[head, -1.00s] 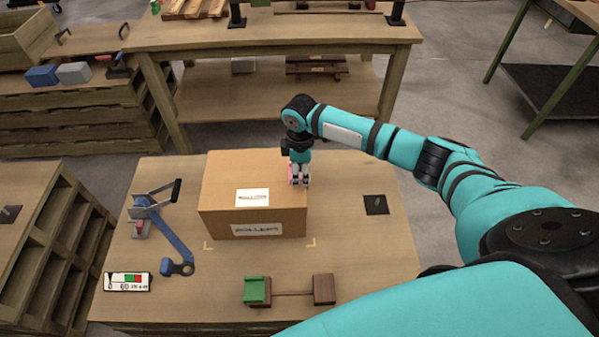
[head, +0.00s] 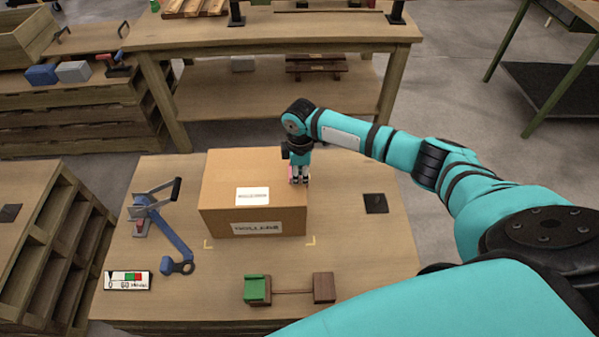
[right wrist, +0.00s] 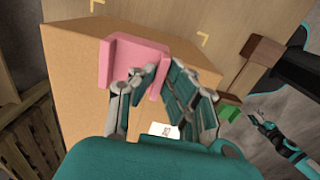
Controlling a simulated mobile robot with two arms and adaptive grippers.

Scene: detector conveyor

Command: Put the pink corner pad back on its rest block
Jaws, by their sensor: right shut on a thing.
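The pink corner pad (right wrist: 137,51) sits at a top corner of the cardboard box, and my right gripper is shut on it. In the head view my right gripper (head: 299,181) is at the right edge of the box (head: 225,183), and only a sliver of pink shows beside the fingers. My right gripper also shows in the right wrist view (right wrist: 153,80), with its fingers around one wall of the pad. Two brown blocks joined by a bar lie near the front of the table; a green corner pad (head: 256,289) sits on the left block, and the right block (head: 324,288) is bare. My left gripper is not in view.
A blue and grey strapping tool (head: 165,230) lies left of the box. A small gauge card (head: 128,281) is at the front left. A dark square plate (head: 376,204) lies right of the box. The table between box and blocks is clear.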

